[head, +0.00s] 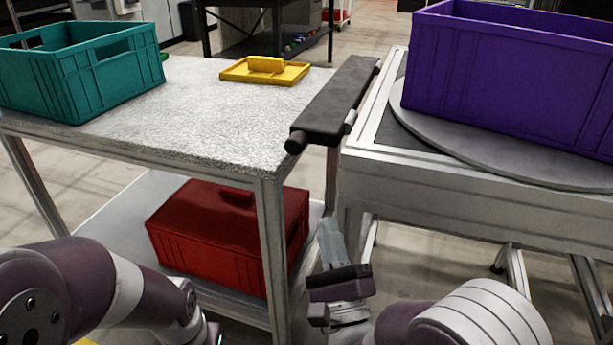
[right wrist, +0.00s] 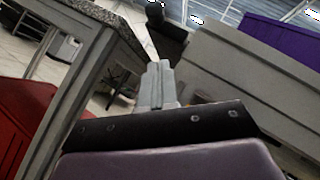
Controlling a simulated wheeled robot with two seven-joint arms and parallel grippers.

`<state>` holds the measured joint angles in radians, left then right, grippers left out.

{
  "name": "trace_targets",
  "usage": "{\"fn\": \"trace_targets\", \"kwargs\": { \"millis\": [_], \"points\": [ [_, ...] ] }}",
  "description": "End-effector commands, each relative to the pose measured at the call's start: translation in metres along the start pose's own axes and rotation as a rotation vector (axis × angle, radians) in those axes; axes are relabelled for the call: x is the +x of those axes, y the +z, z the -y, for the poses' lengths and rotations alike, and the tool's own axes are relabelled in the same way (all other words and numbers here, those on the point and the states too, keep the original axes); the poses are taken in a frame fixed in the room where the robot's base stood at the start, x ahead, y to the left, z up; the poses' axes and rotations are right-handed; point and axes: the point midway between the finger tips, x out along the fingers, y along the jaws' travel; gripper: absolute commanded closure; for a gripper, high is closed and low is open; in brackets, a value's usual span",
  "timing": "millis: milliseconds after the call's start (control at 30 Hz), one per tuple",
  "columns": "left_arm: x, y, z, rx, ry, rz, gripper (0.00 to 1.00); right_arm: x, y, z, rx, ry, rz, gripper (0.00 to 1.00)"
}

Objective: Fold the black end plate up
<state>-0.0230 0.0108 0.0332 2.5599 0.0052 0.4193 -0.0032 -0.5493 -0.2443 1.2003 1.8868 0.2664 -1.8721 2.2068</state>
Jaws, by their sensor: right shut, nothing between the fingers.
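The black end plate (head: 338,100) is a long dark slab at the left end of the metal fixture table (head: 440,172), in the gap beside the grey-topped table. It sticks out roughly level, with a round dark knob at its near end. In the right wrist view the plate (right wrist: 170,42) shows just beyond my fingertips. My right gripper (head: 330,238) is shut and empty, below the plate's near end and apart from it. Its closed fingers also show in the right wrist view (right wrist: 159,68). My left arm shows at lower left, but its gripper is out of frame.
A purple crate (head: 510,80) stands on a round grey turntable (head: 435,140) on the fixture table. The speckled table (head: 200,120) holds a teal crate (head: 85,75) and a yellow tray (head: 264,72). A red crate (head: 230,240) sits on its lower shelf.

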Motion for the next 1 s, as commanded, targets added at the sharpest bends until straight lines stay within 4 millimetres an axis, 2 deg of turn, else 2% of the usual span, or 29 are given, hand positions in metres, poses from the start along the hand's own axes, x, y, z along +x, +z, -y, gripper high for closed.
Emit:
{"fn": "trace_targets", "kwargs": {
  "millis": [333, 400, 633, 1000],
  "points": [
    [0.013, 0.002, 0.0, 0.0, 0.0, 0.0, 1.0, 0.074, -0.001, -0.001, -0.002, -0.001, 0.0, 1.0],
    [0.015, 0.002, 0.0, 0.0, 0.0, 0.0, 1.0, 0.083, 0.009, -0.001, -0.002, 0.0, 0.003, 1.0],
    [0.018, 0.002, 0.0, 0.0, 0.0, 0.0, 1.0, 0.1, 0.026, -0.001, -0.002, 0.002, 0.0, 1.0],
    [0.018, 0.002, 0.0, 0.0, 0.0, 0.0, 1.0, 0.102, 0.028, -0.001, -0.003, 0.003, -0.001, 1.0]
  ]
}}
